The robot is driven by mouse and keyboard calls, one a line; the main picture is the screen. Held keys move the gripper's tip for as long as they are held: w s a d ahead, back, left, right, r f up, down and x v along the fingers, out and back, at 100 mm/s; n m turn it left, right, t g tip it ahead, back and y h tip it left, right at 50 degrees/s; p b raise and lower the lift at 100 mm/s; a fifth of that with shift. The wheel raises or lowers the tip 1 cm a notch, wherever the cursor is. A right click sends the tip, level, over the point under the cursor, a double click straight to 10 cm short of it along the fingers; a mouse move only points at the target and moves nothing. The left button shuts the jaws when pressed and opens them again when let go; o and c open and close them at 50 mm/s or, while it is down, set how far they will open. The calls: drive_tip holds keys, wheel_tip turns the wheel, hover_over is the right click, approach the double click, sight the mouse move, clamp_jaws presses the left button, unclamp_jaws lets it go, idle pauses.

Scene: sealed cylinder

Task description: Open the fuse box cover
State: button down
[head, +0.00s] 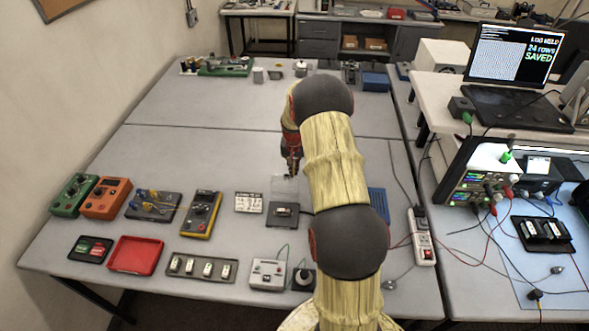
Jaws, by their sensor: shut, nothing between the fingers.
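The fuse box seems to be the small dark unit (283,215) on the near table, just left of my arm. A clear, see-through panel (282,189), which looks like its cover, shows at its far edge, apparently swung up or back off the dark base. My gripper (291,174) points down at the panel's far upper edge. Its fingers look closed together with nothing between them. I cannot tell whether the fingertips touch the panel. My arm hides what lies just right of the box.
A white labelled card (248,202) and a yellow multimeter (201,214) lie left of the box. A small white switch box (268,273) and a round black piece (303,279) are in front. A blue tray (377,203) is right of my arm. The table behind the gripper is mostly clear.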

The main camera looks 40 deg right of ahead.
drive_tip(key=shift+s+a+r+t+h+b, duration=0.4)
drive_tip(key=shift+s+a+r+h+b, duration=0.2)
drive_tip(key=shift+s+a+r+b, duration=0.3)
drive_tip(key=shift+w+f, duration=0.15)
drive_tip(key=shift+r, duration=0.5)
drive_tip(key=v, duration=1.1)
